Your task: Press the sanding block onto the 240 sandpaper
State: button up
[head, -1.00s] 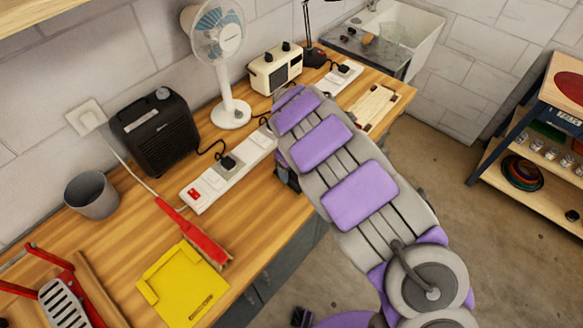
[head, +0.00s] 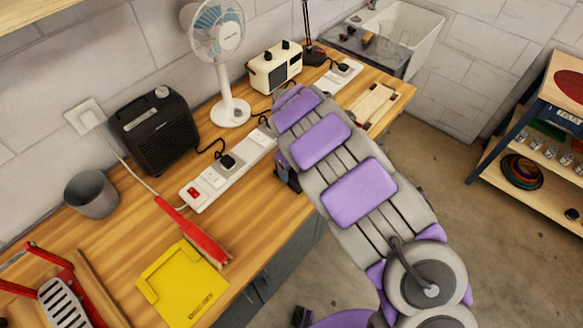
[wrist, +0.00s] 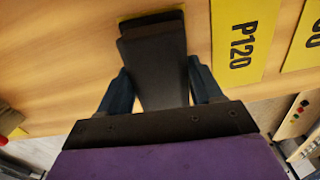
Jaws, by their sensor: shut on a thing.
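My gripper (wrist: 160,88) is shut on a dark sanding block (wrist: 158,65) in the wrist view, its fingers on both sides of the block. A thin yellow edge (wrist: 150,15) shows just past the far end of the block; most of that yellow piece is hidden, and no number can be read on it. I cannot tell whether the block touches it. To the right lies a yellow sandpaper strip marked P120 (wrist: 243,40). Another yellow strip (wrist: 303,45) is cut off at the right edge, its number only partly visible. In the head view my arm hides the gripper and block.
On the wooden bench (head: 120,240) stand a grey cup (head: 92,195), a black heater (head: 154,132), a power strip (head: 228,172), a fan (head: 230,108) and a radio (head: 275,68). A red brush (head: 195,232) and yellow dustpan (head: 183,285) lie in front. A shelf (head: 530,150) stands right.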

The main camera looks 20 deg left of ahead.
dwell(0.6)
jog(key=shift+r+p, duration=0.8)
jog(key=shift+r, duration=2.2)
